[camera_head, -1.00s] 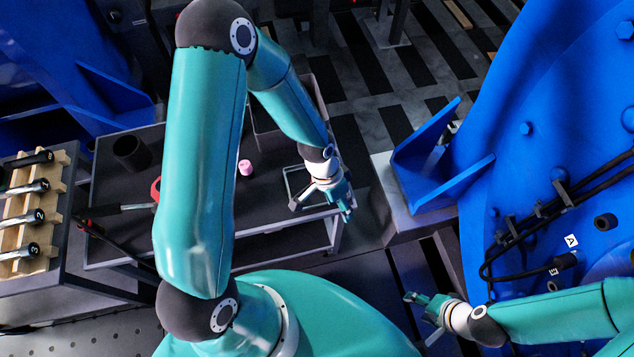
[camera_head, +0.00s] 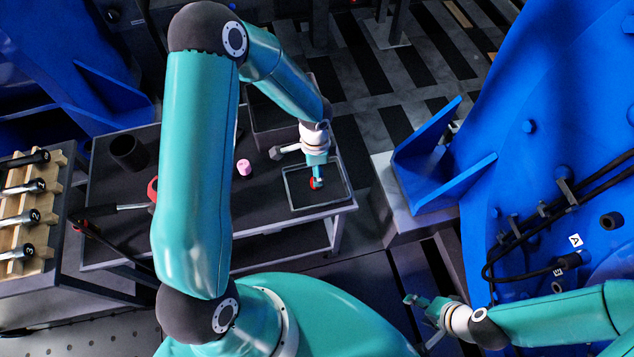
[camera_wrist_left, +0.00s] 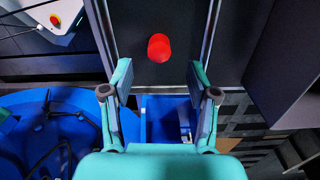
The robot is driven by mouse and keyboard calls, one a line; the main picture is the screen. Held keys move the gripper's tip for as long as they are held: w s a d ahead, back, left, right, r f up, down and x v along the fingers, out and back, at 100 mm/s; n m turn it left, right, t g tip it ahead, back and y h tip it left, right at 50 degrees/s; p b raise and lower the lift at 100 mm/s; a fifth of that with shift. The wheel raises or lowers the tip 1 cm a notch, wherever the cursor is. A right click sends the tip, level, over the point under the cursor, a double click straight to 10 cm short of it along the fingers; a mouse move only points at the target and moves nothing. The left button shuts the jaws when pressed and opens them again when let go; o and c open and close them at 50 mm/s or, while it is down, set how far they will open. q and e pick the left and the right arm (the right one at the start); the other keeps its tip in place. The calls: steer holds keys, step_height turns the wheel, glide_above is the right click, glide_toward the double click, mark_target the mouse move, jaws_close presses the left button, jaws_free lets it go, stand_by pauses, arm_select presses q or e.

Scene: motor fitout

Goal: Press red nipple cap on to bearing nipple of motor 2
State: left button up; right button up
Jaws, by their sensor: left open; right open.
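The red nipple cap (camera_head: 312,184) sits in a shallow dark tray (camera_head: 347,189) on the workbench, partly hidden by my left gripper (camera_head: 318,182) in the head view. In the left wrist view the red cap (camera_wrist_left: 159,47) stands just beyond the fingertips, centred between the two open fingers of my left gripper (camera_wrist_left: 160,78). The gripper points down at it and holds nothing. My right gripper (camera_head: 422,302) is open and empty, low beside a large blue motor (camera_head: 530,185). I cannot tell which motor is motor 2, and I cannot make out a bearing nipple.
A grey bin (camera_head: 270,125) is behind the tray. A wooden rack (camera_head: 40,215) of numbered tools is at the left. Black cables (camera_head: 525,230) run along the blue motor.

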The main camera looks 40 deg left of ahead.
arm_select(q)
steer(key=shift+f, duration=2.9)
steer(key=c, duration=0.9)
